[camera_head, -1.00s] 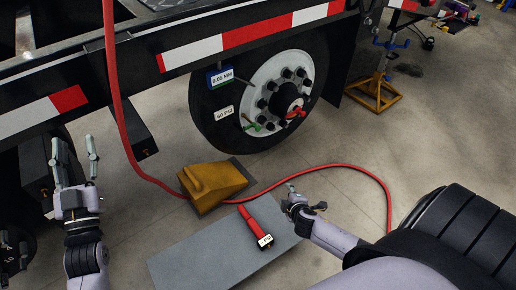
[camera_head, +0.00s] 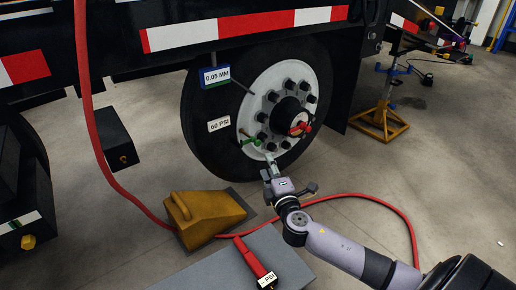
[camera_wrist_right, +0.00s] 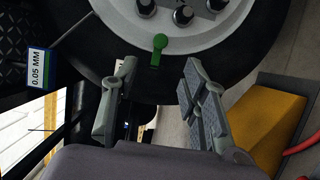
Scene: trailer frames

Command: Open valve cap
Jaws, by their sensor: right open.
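The green valve cap (camera_head: 250,140) is on the lower left of the white wheel rim (camera_head: 249,112). In the right wrist view the green cap (camera_wrist_right: 159,47) hangs below the rim edge, just beyond the gap between my fingers. My right gripper (camera_head: 269,166) is below and slightly right of the cap, in front of the tyre. In the right wrist view my right gripper (camera_wrist_right: 160,68) is open, one finger on each side, with nothing held. I cannot tell the exact depth between fingertips and cap. My left gripper is out of view.
A red part (camera_head: 300,129) is on the wheel hub. Tags reading 0.05 MM (camera_head: 215,76) and 60 PSI (camera_head: 219,124) are on the tyre. A yellow wheel chock (camera_head: 207,214), red hose (camera_head: 122,191) and red PSI gauge (camera_head: 250,258) lie low. A yellow jack stand (camera_head: 380,124) stands right.

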